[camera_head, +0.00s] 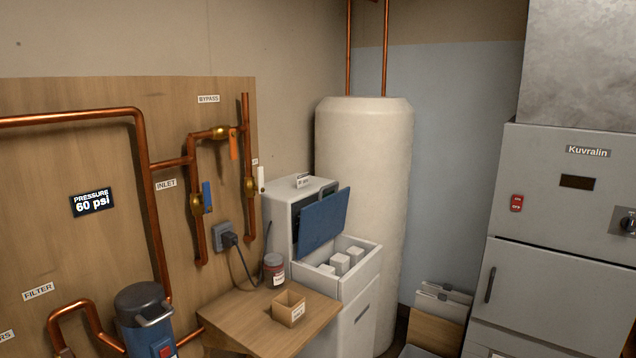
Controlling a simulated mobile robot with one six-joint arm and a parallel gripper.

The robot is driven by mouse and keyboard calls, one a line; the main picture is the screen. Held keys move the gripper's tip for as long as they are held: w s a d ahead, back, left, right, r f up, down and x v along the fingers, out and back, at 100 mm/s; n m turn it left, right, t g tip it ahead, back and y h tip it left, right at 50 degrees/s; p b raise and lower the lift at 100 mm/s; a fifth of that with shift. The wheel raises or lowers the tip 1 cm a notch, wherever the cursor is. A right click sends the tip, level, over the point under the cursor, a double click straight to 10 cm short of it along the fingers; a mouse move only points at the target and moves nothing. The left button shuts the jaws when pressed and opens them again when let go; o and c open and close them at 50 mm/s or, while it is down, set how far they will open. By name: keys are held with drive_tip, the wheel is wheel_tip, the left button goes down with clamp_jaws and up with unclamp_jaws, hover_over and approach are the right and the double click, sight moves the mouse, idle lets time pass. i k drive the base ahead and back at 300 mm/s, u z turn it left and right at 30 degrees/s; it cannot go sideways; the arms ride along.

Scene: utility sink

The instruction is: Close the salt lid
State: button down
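The salt lid (324,220) is a flat blue panel on the white softener cabinet (362,335). It stands open, tilted up at the back of the salt bin, in front of the cabinet's raised rear part. The salt bin (372,262) is open at the top, and several white blocks (340,263) show inside it. The hinge edge of the lid is hard to make out. My gripper is not in view.
A wooden shelf (250,322) left of the cabinet holds a jar (274,271) and a small open box (289,309). A tall cream tank (365,150) stands behind the cabinet. Boxes (437,328) and a grey Kuvralin unit (560,220) are to the right.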

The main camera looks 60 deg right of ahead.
sight(323, 220)
drive_tip(key=u, duration=0.15)
drive_tip(key=k, duration=1.6)
drive_tip(key=z, duration=1.05)
drive_tip(key=i, duration=1)
drive_tip(key=u, duration=0.15)
